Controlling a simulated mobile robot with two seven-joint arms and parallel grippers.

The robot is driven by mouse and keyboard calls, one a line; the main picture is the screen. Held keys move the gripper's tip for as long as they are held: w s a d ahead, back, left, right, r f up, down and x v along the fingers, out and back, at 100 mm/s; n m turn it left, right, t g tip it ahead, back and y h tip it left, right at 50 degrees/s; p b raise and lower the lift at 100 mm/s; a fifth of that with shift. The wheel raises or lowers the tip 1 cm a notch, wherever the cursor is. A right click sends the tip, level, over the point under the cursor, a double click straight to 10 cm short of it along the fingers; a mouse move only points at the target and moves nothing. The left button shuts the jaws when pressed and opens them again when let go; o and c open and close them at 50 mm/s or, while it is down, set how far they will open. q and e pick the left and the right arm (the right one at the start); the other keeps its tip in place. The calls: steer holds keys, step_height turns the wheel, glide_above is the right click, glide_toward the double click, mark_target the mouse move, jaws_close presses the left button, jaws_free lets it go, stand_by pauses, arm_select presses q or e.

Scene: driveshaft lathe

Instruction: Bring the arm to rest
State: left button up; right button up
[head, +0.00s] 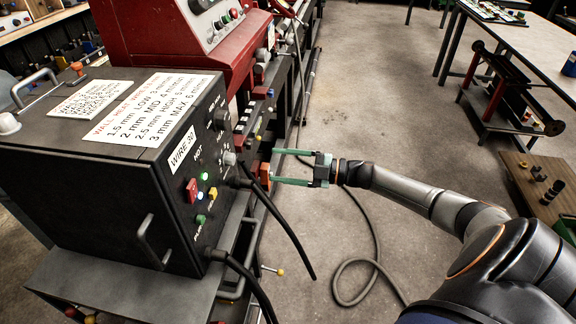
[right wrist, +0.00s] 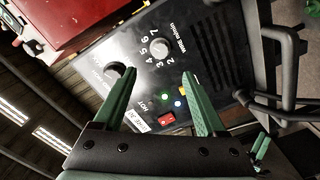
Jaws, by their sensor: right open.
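My right gripper (head: 292,167) is in front of the black welding machine's (head: 100,200) control panel, with its two green fingers apart and nothing between them. In the right wrist view, the open fingers (right wrist: 165,105) point at the panel, which has two grey knobs, a red switch (right wrist: 167,120) and lit green and white lights. In the head view the red switch (head: 192,190) sits on the left of the panel. My right arm reaches in from the lower right. I cannot tell whether a fingertip touches anything. My left gripper is not in view.
A red machine (head: 160,40) stands behind the welder. Black cables hang from the panel, and a grey cable (head: 375,262) loops on the floor below my right arm. A work table (head: 530,40) stands at the upper right. The floor between is mostly clear.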

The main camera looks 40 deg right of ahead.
steer(key=shift+v, duration=0.85)
steer(key=s+a+f+m+t+h+p, duration=0.1)
steer(key=s+a+f+m+h+p, duration=0.1)
steer(key=s+a+f+m+p, duration=0.3)
steer(key=a+f+m+t+h, duration=0.1)
steer(key=a+f+m+h, duration=0.15)
steer(key=a, duration=0.35)
arm_select(q)
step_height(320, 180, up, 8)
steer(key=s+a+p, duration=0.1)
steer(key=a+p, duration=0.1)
steer(key=p, duration=0.3)
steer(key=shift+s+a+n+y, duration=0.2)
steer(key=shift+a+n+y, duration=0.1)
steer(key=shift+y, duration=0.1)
arm_select(e)
steer(key=s+a+f+m+g+h, duration=0.2)
steer(key=s+a+m, duration=0.3)
steer(key=s, duration=0.3)
steer(key=s+a+f+m+g+h, duration=0.2)
steer(key=s+a+m+g+h, duration=0.1)
steer(key=s, duration=0.6)
steer(key=shift+a+m+g, duration=0.6)
steer(key=shift+a+m, duration=0.3)
steer(key=shift+m, duration=0.05)
